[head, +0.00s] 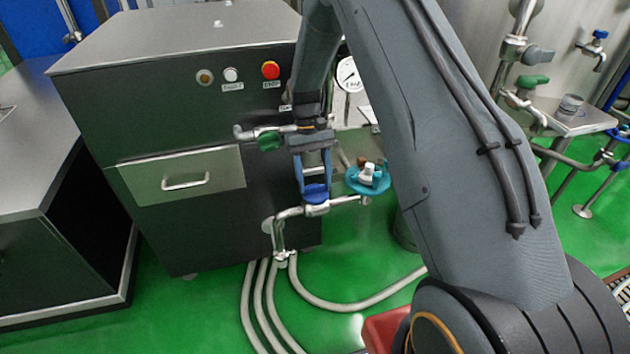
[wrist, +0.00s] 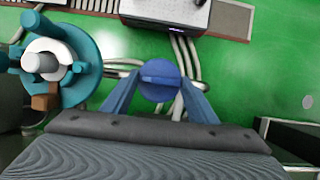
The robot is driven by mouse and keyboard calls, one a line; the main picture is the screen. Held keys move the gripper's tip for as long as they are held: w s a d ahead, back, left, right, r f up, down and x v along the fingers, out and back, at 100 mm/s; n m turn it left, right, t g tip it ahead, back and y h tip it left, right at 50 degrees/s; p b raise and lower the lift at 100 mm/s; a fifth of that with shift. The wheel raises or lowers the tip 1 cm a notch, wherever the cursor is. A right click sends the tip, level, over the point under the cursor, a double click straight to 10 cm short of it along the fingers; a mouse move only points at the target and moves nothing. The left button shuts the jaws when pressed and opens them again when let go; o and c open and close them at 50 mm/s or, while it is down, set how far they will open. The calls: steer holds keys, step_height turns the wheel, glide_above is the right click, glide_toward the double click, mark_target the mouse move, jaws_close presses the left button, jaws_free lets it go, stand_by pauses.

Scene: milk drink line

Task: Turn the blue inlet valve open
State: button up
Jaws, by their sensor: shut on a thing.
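The blue inlet valve (head: 316,194) is a round blue handle on a metal pipe low in front of the dark cabinet. In the wrist view, the valve's round face (wrist: 160,80) shows a raised bar running left to right. My gripper (head: 314,184) points down from above, with its blue fingers on either side of the handle and shut on it. In the wrist view, my gripper (wrist: 160,88) has one finger at each side of the handle. The exact contact at the fingertips is partly hidden.
A teal round fitting (head: 368,179) stands close to the right of the valve. A green valve handle (head: 269,141) is on a pipe above left. The cabinet (head: 200,100) has a red stop button (head: 270,70). Pale hoses (head: 262,300) run down to the green floor.

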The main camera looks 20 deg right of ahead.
steer(key=o, duration=1)
steer(key=shift+o, duration=0.2)
steer(key=b+v, duration=0.1)
steer(key=v, duration=0.5)
steer(key=shift+w+r, duration=0.4)
steer(key=shift+r, duration=0.45)
